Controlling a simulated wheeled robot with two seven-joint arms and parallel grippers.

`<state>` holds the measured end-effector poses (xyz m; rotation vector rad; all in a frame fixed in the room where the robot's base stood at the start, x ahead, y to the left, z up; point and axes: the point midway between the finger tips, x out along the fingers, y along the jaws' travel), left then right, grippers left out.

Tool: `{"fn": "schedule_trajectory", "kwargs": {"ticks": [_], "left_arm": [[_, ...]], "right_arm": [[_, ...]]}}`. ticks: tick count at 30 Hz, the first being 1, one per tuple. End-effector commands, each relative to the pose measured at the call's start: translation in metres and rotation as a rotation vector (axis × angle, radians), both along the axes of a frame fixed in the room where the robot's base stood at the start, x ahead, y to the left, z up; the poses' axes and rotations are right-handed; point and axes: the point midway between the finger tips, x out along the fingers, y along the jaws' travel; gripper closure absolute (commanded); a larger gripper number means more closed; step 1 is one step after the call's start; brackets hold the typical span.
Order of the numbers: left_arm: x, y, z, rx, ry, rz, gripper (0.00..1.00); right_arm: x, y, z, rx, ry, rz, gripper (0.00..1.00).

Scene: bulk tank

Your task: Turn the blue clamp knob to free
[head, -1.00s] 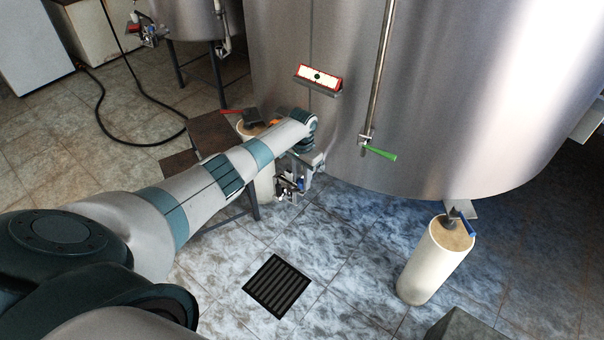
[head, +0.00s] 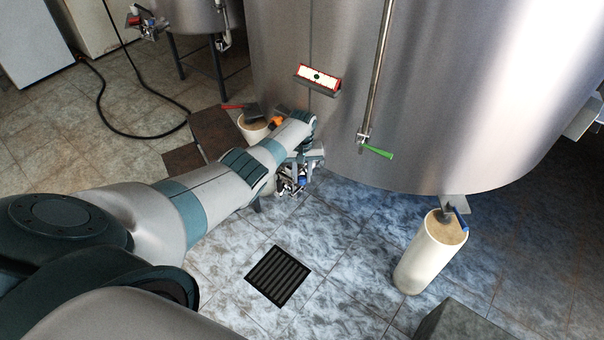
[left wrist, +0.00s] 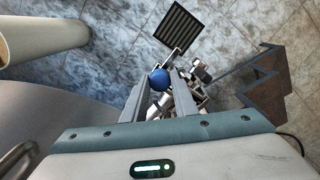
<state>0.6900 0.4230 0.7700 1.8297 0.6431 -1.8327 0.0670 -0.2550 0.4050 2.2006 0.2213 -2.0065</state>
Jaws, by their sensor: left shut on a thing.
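The blue clamp knob (left wrist: 159,79) shows in the left wrist view as a round blue ball between the fingertips of my left gripper (left wrist: 161,86). The gripper is shut on it. Metal pipe fittings (left wrist: 200,72) lie just beside and beyond the knob. In the head view my left gripper (head: 302,168) is low beside the tank's lower edge, and a small bit of the blue knob (head: 301,181) shows below it among the fittings. My arm hides part of the fittings there. My right gripper is not in view.
The large steel tank (head: 440,80) stands close on the right of the gripper. A pale cylinder (head: 428,255) stands to the right, and another pale pot (head: 252,128) lies behind my arm near brown steps (head: 212,132). A floor drain (head: 277,277) is in the open tiles.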

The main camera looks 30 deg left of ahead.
Motion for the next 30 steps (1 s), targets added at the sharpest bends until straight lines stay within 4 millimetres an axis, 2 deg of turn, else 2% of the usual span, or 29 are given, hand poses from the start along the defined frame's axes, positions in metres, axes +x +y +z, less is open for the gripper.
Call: {"fn": "schedule_trajectory", "kwargs": {"ticks": [17, 18, 20, 30], "left_arm": [[0.0019, 0.001, 0.0018, 0.002, -0.005, 0.048, 0.96], [0.0019, 0.001, 0.0019, 0.002, -0.005, 0.048, 0.69], [0.0018, 0.0009, 0.0018, 0.001, -0.004, 0.048, 0.55], [0.0008, 0.0004, 0.0013, 0.001, -0.002, 0.047, 0.55]], "right_arm": [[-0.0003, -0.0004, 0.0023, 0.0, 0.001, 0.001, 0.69], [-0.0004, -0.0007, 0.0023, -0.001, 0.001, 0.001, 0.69], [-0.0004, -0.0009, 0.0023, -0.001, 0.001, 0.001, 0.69], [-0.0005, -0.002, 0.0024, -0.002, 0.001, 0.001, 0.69]]}}
